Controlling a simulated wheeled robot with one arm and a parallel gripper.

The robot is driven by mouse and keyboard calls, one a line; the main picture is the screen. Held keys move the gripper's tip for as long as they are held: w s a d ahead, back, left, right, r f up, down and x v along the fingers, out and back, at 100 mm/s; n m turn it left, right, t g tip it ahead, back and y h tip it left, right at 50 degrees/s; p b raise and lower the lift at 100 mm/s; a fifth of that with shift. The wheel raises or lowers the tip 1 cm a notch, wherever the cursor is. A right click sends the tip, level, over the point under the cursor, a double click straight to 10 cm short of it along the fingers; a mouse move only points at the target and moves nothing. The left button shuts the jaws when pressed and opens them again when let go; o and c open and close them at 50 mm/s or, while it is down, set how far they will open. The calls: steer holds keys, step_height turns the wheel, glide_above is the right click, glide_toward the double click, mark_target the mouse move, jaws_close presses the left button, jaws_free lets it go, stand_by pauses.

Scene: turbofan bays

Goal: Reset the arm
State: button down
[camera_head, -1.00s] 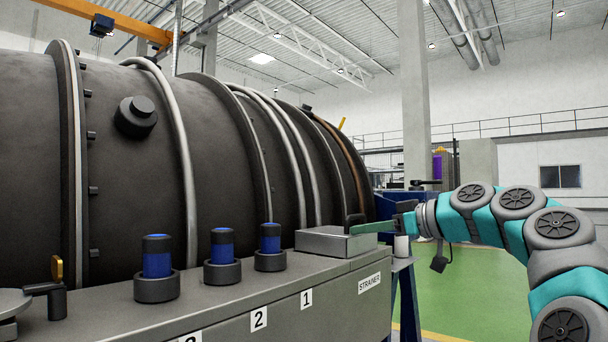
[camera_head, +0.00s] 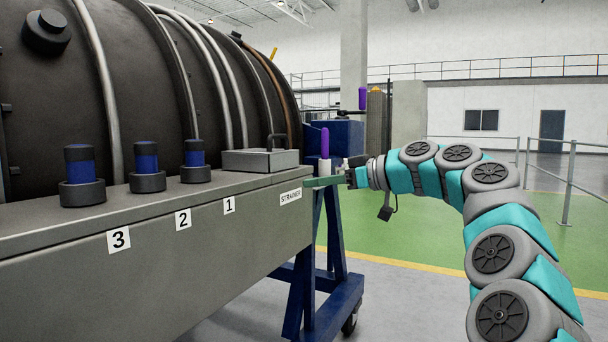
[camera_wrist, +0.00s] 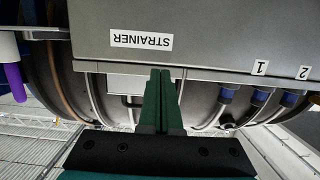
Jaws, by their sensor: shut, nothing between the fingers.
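My arm is teal and grey and reaches in from the right in the head view, bent toward the grey bench. My gripper (camera_head: 322,182) is at the bench's right end, near the STRAINER label (camera_head: 291,196). In the wrist view, which is upside down, its two green fingers (camera_wrist: 160,80) are together with nothing between them. The strainer box (camera_head: 260,160), a flat grey metal box with a dark handle, sits on the bench top just left of the gripper. Whether the fingertips touch the bench cannot be told.
Several blue-banded cylinders stand in dark sockets, such as the one by label 1 (camera_head: 194,160). The large dark engine casing (camera_head: 150,80) is behind the bench (camera_head: 150,260). A blue wheeled stand (camera_head: 335,290) and a purple-handled item (camera_head: 324,145) are near the gripper. Green floor (camera_head: 420,230) is open.

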steer(key=s+a+f+m+g+h, duration=0.1)
steer(key=s+f+m+g+h, duration=0.15)
steer(key=s+f, duration=0.6)
steer(key=s+a+f+m+g+h, duration=0.1)
steer(key=s+a+f+h, duration=0.3)
steer(key=s, duration=0.7)
steer(key=s+d+f+m+g+h, duration=0.2)
steer(key=s+d+f+m+h, duration=0.25)
steer(key=s+d+f, duration=0.85)
steer(key=s+d+f+m+g+h, duration=0.2)
steer(key=s+d+f+m+h, duration=0.25)
steer(key=s+d+f, duration=0.8)
step_height(320, 180, up, 12)
steer(key=s+a+p, duration=0.1)
steer(key=s+p, duration=0.1)
steer(key=p, duration=1.3)
steer(key=shift+s+a+r+m+y, duration=0.25)
steer(key=shift+s+a+m+y, duration=0.15)
steer(key=shift+m+y, duration=0.05)
